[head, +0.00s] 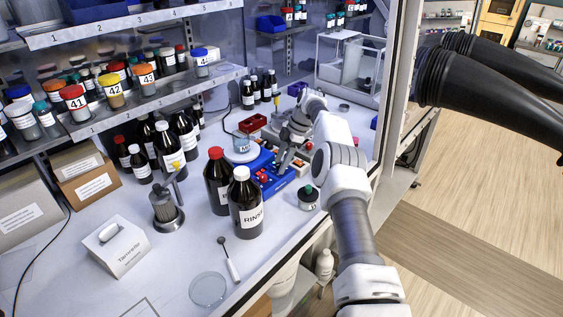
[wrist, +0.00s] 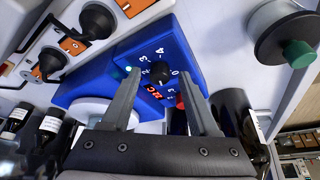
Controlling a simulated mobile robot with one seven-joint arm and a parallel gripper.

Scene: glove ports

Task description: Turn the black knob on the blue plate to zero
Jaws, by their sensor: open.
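The blue plate (wrist: 180,45) fills the middle of the wrist view. The black knob (wrist: 159,71) stands on it, with white numbers around it, a 0 to its right, and a red display just below. I cannot tell clearly which mark the knob points at. My gripper (wrist: 160,76) is open, one finger on each side of the knob in the picture; I see no contact. The knob is not clear there.
A white panel with orange labels and black knobs (wrist: 96,22) lies beside the blue plate. A dark RINSE bottle (head: 246,208) and a red-capped bottle (head: 217,183) stand close in front. A green-capped jar (head: 308,197) is near the bench edge. White bench is free around the tissue box (head: 117,246).

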